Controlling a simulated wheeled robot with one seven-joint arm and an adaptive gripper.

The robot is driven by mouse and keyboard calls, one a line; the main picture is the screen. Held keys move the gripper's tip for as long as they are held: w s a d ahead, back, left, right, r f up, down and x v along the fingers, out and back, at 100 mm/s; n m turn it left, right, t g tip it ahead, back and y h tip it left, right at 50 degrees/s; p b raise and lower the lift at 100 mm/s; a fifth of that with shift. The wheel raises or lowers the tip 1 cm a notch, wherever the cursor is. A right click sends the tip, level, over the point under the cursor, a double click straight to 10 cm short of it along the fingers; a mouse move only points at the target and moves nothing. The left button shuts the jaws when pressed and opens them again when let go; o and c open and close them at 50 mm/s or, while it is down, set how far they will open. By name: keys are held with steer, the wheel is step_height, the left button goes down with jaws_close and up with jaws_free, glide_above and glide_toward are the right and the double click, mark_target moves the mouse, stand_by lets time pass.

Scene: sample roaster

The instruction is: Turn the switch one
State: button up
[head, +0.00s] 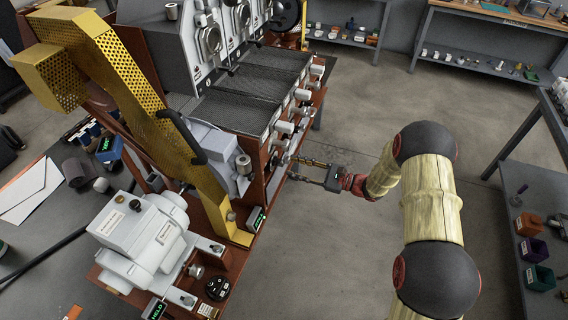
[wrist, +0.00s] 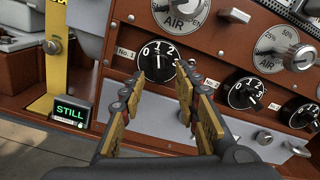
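Switch one is a round black knob (wrist: 158,60) with a white pointer and a 0-1-2 scale, beside a "No. 1" label on the red-brown panel in the wrist view. Its pointer is roughly upright; I cannot tell exactly which number it marks. My gripper (wrist: 160,73) is open, its two brass-padded fingers apart and their tips at the left and right lower sides of the knob. I cannot tell whether they touch it. In the head view my gripper (head: 295,169) points left at the roaster's front panel; the knob is too small to make out there.
A second black knob (wrist: 245,93) and a third (wrist: 303,113) sit to the right. Air dials (wrist: 182,15) are above. A small screen reading "STILL" (wrist: 70,113) stands at the left, near a yellow post (wrist: 50,65). Open floor (head: 330,240) lies in front of the roaster.

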mark_target(283, 163)
steer(key=shift+b+x, duration=0.45)
steer(key=shift+x, duration=2)
steer(key=shift+s, duration=0.1)
steer(key=c, duration=0.3)
steer(key=c, duration=0.4)
jaws_close()
